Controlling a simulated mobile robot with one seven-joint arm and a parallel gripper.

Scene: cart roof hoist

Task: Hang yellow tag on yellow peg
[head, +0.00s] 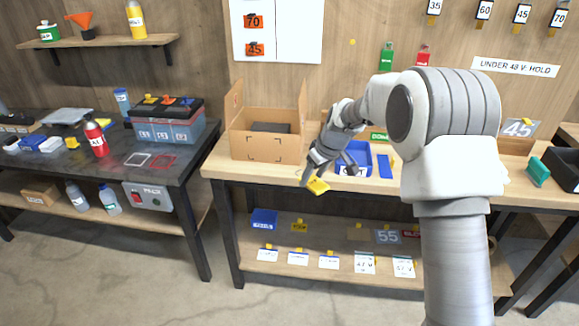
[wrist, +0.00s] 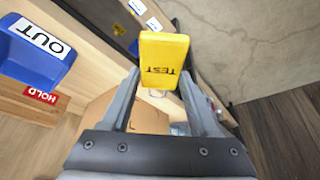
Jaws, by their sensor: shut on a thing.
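My gripper (head: 312,176) is shut on the yellow tag (head: 318,186), out in front of the workbench edge. In the wrist view the tag (wrist: 165,60) sits between both fingers, and its word TEST reads upside down. A small yellow peg (head: 352,42) shows on the wood wall, with nothing hanging on it. It is well above and apart from the tag. To its right a green tag (head: 386,58) and a red tag (head: 423,56) hang on the wall. The tag's hole cannot be made out.
An open cardboard box (head: 265,148) stands on the workbench left of my gripper. A white board (head: 276,32) is left of the peg. The wall around the peg is clear.

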